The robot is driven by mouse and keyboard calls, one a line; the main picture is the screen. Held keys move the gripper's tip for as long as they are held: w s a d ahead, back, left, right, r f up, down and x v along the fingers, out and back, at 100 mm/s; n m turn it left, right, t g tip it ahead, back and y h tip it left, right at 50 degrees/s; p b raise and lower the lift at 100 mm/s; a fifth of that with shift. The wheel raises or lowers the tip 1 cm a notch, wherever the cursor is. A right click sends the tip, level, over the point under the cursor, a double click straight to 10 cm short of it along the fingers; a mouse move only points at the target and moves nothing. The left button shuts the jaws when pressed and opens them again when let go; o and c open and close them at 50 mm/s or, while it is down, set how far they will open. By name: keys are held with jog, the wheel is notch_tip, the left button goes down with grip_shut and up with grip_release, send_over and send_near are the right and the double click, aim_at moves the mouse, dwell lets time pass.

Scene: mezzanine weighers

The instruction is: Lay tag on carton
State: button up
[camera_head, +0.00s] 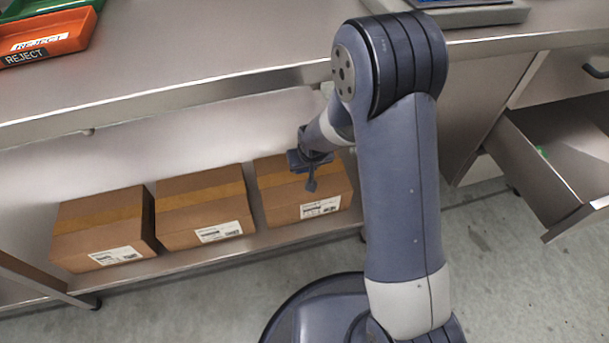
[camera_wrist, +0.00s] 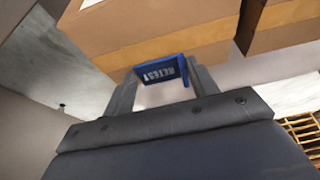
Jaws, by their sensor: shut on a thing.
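In the wrist view my gripper (camera_wrist: 165,86) is shut on a blue tag (camera_wrist: 160,72) with white lettering that reads RETEST, upside down in the picture. A brown carton (camera_wrist: 150,22) with a tan tape band lies just beyond the tag; I cannot tell whether they touch. In the head view three closed cartons stand in a row on the lower shelf: left (camera_head: 103,228), middle (camera_head: 205,207) and right (camera_head: 300,193). Each has a white label on its front. My gripper (camera_head: 310,172) is over the right carton's top. The tag is not clear in the head view.
The steel bench top (camera_head: 190,60) overhangs the lower shelf (camera_head: 190,262). An orange REJECT tray (camera_head: 50,42) and a green tray (camera_head: 40,6) sit at the back left. An open drawer (camera_head: 560,160) juts out at the right. Floor shows in front of the shelf.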

notch_tip(320, 180, down, 8)
jog(key=b, duration=0.3)
jog(key=shift+f, duration=0.15)
jog(key=shift+f+b, duration=0.2)
jog(key=shift+b, duration=0.15)
jog(key=o, duration=1)
jog(key=shift+c, duration=0.2)
jog(key=shift+s+r+p, duration=0.15)
jog(key=shift+r+p, duration=0.3)
jog(key=shift+r, duration=0.15)
jog(key=p+v, duration=0.4)
jog(key=v, duration=0.7)
jog(key=shift+d+r, duration=0.1)
jog(key=shift+d, duration=0.05)
